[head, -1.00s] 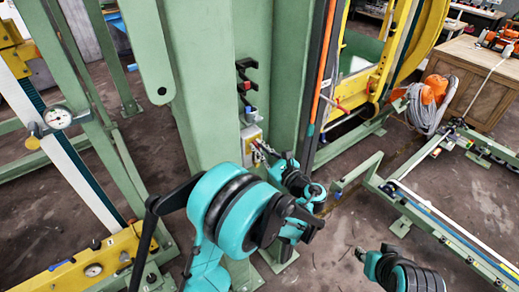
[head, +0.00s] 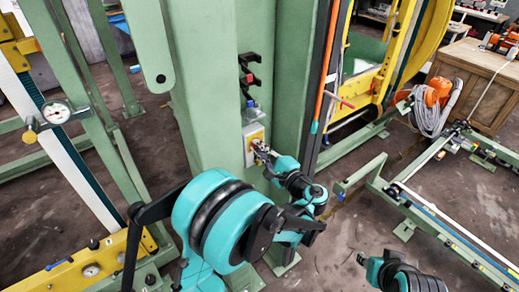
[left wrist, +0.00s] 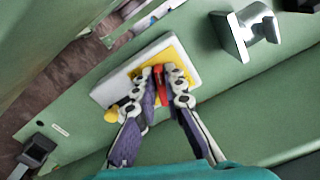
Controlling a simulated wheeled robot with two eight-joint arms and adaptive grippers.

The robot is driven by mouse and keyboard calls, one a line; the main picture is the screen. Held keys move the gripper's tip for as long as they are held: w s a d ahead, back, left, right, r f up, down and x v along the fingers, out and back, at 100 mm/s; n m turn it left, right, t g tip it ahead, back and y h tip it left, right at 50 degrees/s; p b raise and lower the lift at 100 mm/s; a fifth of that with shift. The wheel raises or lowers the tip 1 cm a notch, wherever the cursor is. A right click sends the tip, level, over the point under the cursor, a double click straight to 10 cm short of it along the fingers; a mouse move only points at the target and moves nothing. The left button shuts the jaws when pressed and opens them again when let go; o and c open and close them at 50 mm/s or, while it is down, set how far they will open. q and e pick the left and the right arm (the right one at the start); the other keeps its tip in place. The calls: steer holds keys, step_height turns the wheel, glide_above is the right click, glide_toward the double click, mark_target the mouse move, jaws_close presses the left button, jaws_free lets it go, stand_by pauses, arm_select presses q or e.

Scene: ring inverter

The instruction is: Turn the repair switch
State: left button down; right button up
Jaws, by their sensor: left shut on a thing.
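The repair switch (left wrist: 158,82) shows as a red handle on a yellow plate with a pale grey housing in the left wrist view. Its yellow and grey box (head: 252,138) is on the green column in the head view. My left gripper (head: 261,150) is at the front of this box. In the left wrist view its two fingertips (left wrist: 160,76) are on either side of the red handle and shut on it. The handle is partly hidden between the fingers. Part of my right arm shows at the bottom right of the head view, with its small gripper tip (head: 361,257) unclear.
Dark brackets (head: 246,76) with a red part are above the box on the column (head: 205,90). A metal bracket (left wrist: 245,30) stands out near the switch in the left wrist view. A green rail frame (head: 430,215) is on the right. Bare floor lies between.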

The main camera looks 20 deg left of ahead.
arm_select(q)
steer(key=shift+f+n+b, duration=0.15)
steer(key=shift+n+b, duration=0.05)
steer(key=shift+n, duration=0.8)
steer(key=shift+f+n+b, duration=0.1)
steer(key=shift+n+b, duration=0.1)
steer(key=shift+n, duration=0.8)
steer(key=c, duration=1.6)
jaws_free()
steer(key=v, duration=1.2)
